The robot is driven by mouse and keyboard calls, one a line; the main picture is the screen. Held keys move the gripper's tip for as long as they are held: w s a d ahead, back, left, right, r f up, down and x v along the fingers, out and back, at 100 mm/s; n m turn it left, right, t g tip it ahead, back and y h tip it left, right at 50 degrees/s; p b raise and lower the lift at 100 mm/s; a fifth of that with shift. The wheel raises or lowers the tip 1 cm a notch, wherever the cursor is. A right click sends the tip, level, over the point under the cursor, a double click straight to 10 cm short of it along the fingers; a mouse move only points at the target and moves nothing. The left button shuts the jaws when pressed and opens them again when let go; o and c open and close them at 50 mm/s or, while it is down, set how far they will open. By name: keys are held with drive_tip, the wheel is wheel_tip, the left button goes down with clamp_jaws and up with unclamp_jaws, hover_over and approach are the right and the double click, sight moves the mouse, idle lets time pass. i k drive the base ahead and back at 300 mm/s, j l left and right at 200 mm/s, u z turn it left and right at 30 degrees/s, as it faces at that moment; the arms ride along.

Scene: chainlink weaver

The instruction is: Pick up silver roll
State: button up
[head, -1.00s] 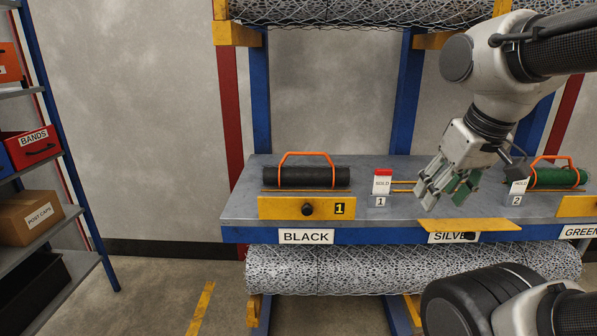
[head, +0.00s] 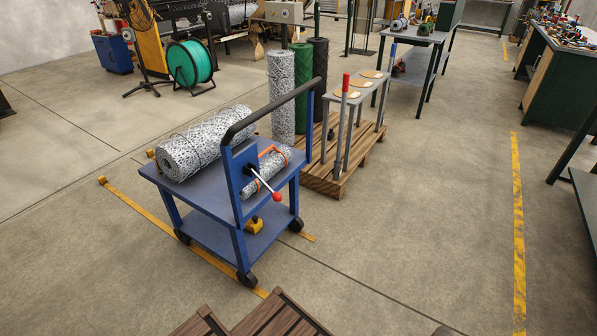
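A small silver mesh roll (head: 256,182) with an orange handle (head: 272,150) lies on the right part of the blue cart (head: 205,205), partly hidden by the cart's upright and its red-knobbed lever. A larger silver mesh roll (head: 190,157) lies on the cart's top at the left. A tall silver mesh roll (head: 281,95) stands upright on a pallet behind the cart. My gripper is not in this view, so whether it holds anything is hidden.
Green (head: 302,88) and black (head: 318,75) rolls stand beside the tall silver one. A grey stand (head: 357,92) is on the wooden pallet (head: 345,178). Brown wooden slats (head: 275,318) show at the bottom edge. Open floor (head: 430,210) lies right of the cart.

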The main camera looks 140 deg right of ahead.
sight(281, 155)
drive_tip(key=z, duration=0.6)
drive_tip(key=l+z, duration=0.1)
drive_tip(key=z, duration=1.05)
drive_tip(key=l+z, duration=0.1)
drive_tip(key=z, duration=1.65)
drive_tip(key=i+z, duration=0.1)
drive_tip(key=z, duration=1.05)
drive_tip(key=j+u, duration=0.15)
drive_tip(key=i+l, duration=0.1)
drive_tip(key=l, duration=0.15)
drive_tip(key=i+l, duration=0.15)
drive_tip(key=l+u, duration=0.05)
drive_tip(key=l, duration=0.05)
